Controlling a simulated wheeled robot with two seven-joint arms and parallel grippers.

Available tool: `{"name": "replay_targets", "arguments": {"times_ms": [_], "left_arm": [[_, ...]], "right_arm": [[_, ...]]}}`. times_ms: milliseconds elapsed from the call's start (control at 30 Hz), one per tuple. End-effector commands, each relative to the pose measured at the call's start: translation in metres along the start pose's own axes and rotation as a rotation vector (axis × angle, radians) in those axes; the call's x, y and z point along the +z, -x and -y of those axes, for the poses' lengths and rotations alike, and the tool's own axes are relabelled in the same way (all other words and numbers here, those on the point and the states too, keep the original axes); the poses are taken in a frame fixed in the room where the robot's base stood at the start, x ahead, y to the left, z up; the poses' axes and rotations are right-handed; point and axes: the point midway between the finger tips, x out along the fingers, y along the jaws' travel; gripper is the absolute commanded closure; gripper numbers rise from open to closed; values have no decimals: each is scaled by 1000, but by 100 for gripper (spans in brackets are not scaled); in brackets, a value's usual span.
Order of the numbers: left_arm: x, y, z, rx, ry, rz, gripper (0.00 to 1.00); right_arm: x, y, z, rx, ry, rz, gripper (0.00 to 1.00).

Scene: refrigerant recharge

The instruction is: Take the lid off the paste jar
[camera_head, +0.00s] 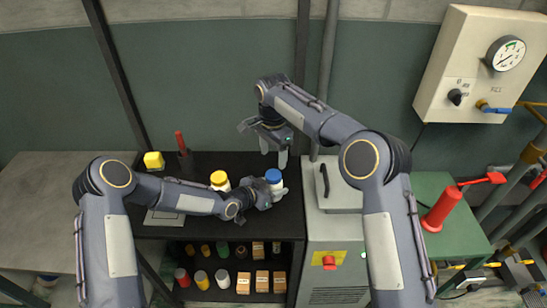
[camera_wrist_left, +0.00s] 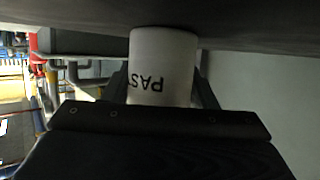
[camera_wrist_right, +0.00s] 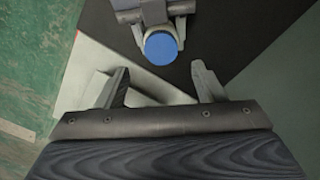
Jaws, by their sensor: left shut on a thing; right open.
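The paste jar (camera_head: 274,188) is white with a blue lid (camera_head: 273,176) and stands upright on the black table. In the left wrist view the jar (camera_wrist_left: 162,70) shows upside-down letters that begin "PAS". My left gripper (camera_head: 268,194) is shut around the jar's body from the left. The lid is on the jar; in the right wrist view the lid (camera_wrist_right: 160,48) is seen from above, beyond the fingertips.
A yellow-lidded white jar (camera_head: 220,181) stands left of the paste jar. A yellow block (camera_head: 154,161) and a red-handled tool (camera_head: 182,146) are farther left. A grey machine (camera_head: 335,230) adjoins the table's right side. Shelves below (camera_head: 237,297) hold several bottles and boxes.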

Motion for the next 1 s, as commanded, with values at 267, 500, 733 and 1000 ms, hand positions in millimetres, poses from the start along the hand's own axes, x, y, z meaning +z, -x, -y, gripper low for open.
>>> {"name": "replay_targets", "arguments": {"times_ms": [267,500,733,1000], "left_arm": [[0,0,0,0,0,-1,100],[0,0,0,0,0,-1,100],[0,0,0,0,0,-1,100],[0,0,0,0,0,-1,100]], "right_arm": [[-2,-10,0,-7,94,-3,37],[-2,-47,0,-5,93,-2,37],[-2,-72,1,-8,91,-3,37],[-2,-78,1,-8,91,-3,37]]}}
